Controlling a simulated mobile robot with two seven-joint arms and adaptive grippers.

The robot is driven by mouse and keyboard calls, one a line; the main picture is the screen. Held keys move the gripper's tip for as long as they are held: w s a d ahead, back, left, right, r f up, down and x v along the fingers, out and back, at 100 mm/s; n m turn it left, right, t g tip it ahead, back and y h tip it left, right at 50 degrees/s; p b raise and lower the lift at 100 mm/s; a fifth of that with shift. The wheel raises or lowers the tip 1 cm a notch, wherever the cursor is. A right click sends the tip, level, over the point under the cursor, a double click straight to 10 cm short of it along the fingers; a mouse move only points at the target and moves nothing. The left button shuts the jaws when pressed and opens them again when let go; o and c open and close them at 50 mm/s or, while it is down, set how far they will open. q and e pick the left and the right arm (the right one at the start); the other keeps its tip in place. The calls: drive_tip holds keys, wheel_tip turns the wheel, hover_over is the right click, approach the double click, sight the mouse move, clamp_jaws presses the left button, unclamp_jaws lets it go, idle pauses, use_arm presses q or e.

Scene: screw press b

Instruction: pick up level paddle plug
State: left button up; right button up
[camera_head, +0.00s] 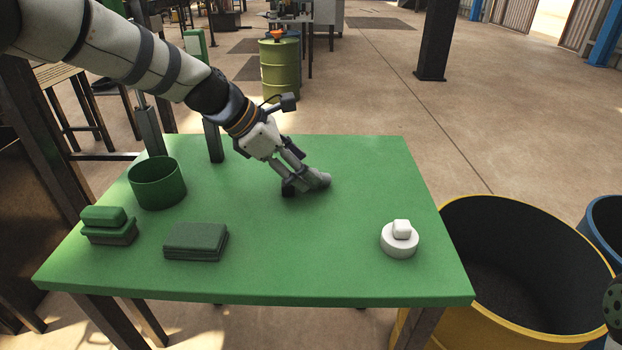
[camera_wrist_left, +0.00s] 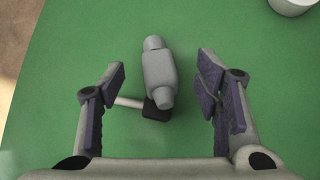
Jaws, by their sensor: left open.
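The level paddle plug (camera_wrist_left: 158,75) is a light grey, stubby rounded body with a thin rod and a dark block-like end. It lies on the green table. In the head view its grey end (camera_head: 320,180) shows just beyond my left gripper (camera_head: 295,183), which partly hides it. In the left wrist view, my left gripper (camera_wrist_left: 160,100) is open, with one finger on each side of the plug and clear gaps between. The fingers do not appear to touch it.
On the green table (camera_head: 350,280) stand a green round container (camera_head: 157,184), a green-topped brush-like block (camera_head: 108,228), a folded dark green cloth (camera_head: 196,241) and a white round piece with a knob (camera_head: 399,242). A yellow barrel (camera_head: 460,215) stands off the right edge. The table's middle front is clear.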

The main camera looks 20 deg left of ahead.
sight(327, 179)
use_arm(q)
drive_tip(key=x, duration=0.3)
drive_tip(key=shift+f, duration=0.4)
drive_tip(key=shift+w+d, duration=0.1)
drive_tip(key=shift+w, duration=0.05)
drive_tip(key=shift+r, duration=0.15)
drive_tip(key=c, duration=0.3)
clamp_jaws()
use_arm(e)
drive_tip(key=shift+s+f, duration=0.25)
drive_tip(key=shift+f, duration=0.15)
use_arm(q)
drive_tip(key=shift+r, duration=0.1)
